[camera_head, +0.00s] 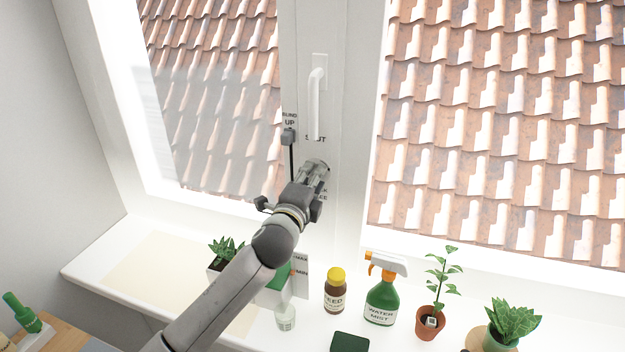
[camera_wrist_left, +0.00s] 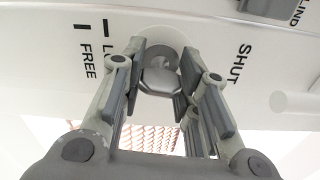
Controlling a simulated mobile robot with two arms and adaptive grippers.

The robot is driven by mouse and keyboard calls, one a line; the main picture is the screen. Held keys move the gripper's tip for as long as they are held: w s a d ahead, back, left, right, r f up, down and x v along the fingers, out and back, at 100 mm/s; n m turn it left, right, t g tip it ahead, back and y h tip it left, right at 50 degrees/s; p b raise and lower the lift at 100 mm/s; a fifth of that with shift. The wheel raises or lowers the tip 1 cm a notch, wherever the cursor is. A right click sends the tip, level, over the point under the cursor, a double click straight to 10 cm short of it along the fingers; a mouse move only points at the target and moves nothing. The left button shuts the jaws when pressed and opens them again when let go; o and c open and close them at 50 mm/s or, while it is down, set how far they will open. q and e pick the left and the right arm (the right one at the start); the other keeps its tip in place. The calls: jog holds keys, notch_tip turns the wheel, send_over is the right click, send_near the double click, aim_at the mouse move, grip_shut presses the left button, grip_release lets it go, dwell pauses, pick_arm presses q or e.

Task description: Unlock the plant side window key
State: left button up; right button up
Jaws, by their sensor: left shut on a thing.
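My left gripper (camera_head: 314,168) is at the window frame, below the white window handle (camera_head: 316,105). In the left wrist view its fingers are closed on the sides of a grey metal key (camera_wrist_left: 160,82). The key sits in a round fitting (camera_wrist_left: 158,48) on the white frame. Labels reading FREE and a partly covered LO... lie left of the key in that view, each with a black mark, and SHUT lies to the right. The fingers hide part of the key, and I cannot tell which mark it lines up with. The handle hangs down towards SHUT.
A blind slider (camera_head: 288,137) is left of the handle. On the sill (camera_head: 95,271) stand a small plant (camera_head: 224,250), a brown feed bottle (camera_head: 335,293), a green mist sprayer (camera_head: 381,301) and a plant in a terracotta pot (camera_head: 431,322). My left arm passes above the sill.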

pick_arm(q)
jog(key=shift+n, duration=0.5)
dwell(0.3)
jog(key=o, duration=1)
jog(key=shift+o, duration=0.2)
jog(key=shift+s+a+f, duration=0.1)
jog(key=shift+s+a, duration=0.1)
jog(key=shift+s, duration=0.3)
jog(key=v, duration=1.1)
